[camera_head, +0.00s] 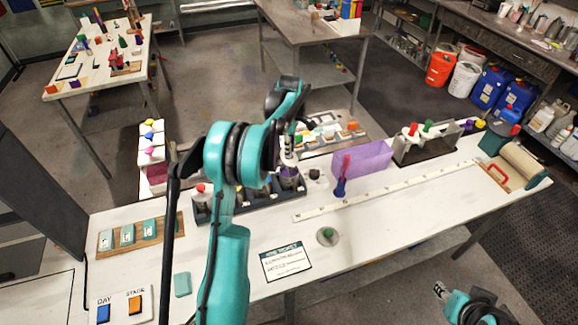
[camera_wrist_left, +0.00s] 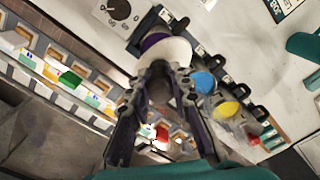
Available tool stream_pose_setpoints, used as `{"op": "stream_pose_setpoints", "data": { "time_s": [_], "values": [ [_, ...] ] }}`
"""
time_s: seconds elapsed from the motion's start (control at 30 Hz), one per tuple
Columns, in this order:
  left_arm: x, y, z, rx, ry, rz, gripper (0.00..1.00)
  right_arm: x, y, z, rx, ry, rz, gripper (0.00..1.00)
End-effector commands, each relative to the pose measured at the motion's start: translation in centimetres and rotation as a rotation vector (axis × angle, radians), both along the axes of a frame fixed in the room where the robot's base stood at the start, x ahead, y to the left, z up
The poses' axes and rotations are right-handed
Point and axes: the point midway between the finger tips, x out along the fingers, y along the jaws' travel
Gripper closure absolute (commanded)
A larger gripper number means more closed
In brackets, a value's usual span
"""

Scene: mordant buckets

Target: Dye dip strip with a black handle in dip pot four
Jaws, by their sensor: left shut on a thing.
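My left gripper (camera_head: 289,158) is over the right end of a dark rack (camera_head: 262,200) of pots on the white table. I cannot tell how deep the strip is in. Blue (camera_wrist_left: 203,82), yellow (camera_wrist_left: 228,108) and red (camera_wrist_left: 252,140) pots line up beside it. My right gripper (camera_head: 441,291) is low at the right, away from the table; its jaws are unclear.
A stand (camera_head: 425,150) with coloured handles is farther right. A sign (camera_head: 286,262) and a green button (camera_head: 328,234) lie in front. The right front table is clear.

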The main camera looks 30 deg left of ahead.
Motion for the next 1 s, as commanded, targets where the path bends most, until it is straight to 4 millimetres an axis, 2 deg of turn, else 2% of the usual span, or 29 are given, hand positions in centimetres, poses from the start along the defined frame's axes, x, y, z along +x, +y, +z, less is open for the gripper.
{"op": "stream_pose_setpoints", "data": {
  "time_s": [0.7,1.0],
  "values": [
    [0.0,0.0,-5.5,0.0,0.0,0.0,1.0,0.0,0.0,-3.9,0.0,0.0,0.0,0.6],
    [0.0,0.0,-5.7,0.0,0.0,0.0,1.0,0.0,0.0,-4.0,0.0,0.0,0.0,0.6]
  ]
}}
